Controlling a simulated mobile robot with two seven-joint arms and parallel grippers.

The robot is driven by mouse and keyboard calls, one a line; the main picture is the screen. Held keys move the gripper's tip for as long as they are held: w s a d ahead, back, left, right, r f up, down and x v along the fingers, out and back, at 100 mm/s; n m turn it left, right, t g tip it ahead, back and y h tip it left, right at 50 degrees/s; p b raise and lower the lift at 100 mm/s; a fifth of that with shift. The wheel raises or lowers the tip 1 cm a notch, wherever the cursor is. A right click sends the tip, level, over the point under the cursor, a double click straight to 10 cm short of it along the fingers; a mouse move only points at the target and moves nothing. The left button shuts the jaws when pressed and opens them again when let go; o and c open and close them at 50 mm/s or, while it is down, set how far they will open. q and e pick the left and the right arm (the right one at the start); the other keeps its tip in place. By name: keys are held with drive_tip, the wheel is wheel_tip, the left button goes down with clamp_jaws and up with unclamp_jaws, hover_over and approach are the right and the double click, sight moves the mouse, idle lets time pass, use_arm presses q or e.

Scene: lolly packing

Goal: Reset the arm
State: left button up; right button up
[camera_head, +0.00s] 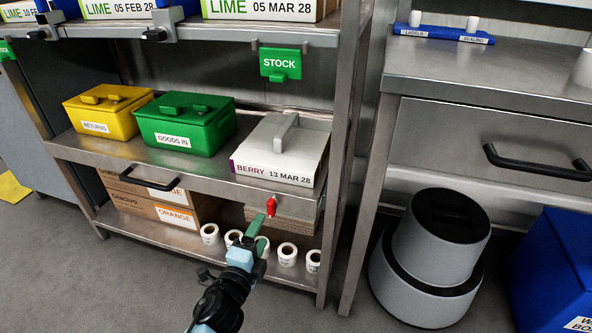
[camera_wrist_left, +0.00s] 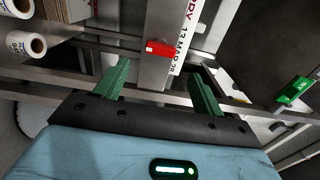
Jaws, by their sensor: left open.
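My left gripper (camera_head: 260,232) reaches in from the bottom of the head view, in front of the steel shelf unit. Its two green fingers are spread, with nothing between them, in the left wrist view (camera_wrist_left: 158,74). A small red fitting (camera_head: 271,206) on the front of the shelf is just beyond the fingertips. In the left wrist view the red fitting (camera_wrist_left: 159,48) shows past the gap between the fingers, apart from them. My right gripper is in neither view.
The shelf (camera_head: 190,169) holds a yellow bin (camera_head: 75,118), a green bin (camera_head: 165,150) and a white BERRY box (camera_head: 262,172). White rolls (camera_head: 287,254) and ORANGE cartons (camera_head: 135,203) sit below. A grey round bin (camera_head: 400,270) and steel bench (camera_head: 480,75) stand right. Floor is clear front left.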

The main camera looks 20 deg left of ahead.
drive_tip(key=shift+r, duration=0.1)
use_arm(q)
drive_tip(key=s+r+n+g+p, duration=0.1)
drive_tip(key=s+n+g+p, duration=0.3)
drive_tip(key=s+p, duration=0.9)
drive_tip(key=s+r+n+g+p, duration=0.2)
drive_tip(key=s+n+p, duration=0.5)
drive_tip(key=s, duration=1)
drive_tip(key=s+r+n+g+h+p, duration=0.1)
drive_tip(key=s+r+n+g+p, duration=0.2)
drive_tip(key=s+r+p, duration=1)
drive_tip(key=s+n+p, duration=0.1)
drive_tip(key=s+n, duration=0.1)
drive_tip(key=s, duration=0.2)
drive_tip(key=shift+d+r+n+p, duration=0.15)
drive_tip(key=shift+d+n+p, duration=0.15)
drive_tip(key=shift+d+p, duration=0.1)
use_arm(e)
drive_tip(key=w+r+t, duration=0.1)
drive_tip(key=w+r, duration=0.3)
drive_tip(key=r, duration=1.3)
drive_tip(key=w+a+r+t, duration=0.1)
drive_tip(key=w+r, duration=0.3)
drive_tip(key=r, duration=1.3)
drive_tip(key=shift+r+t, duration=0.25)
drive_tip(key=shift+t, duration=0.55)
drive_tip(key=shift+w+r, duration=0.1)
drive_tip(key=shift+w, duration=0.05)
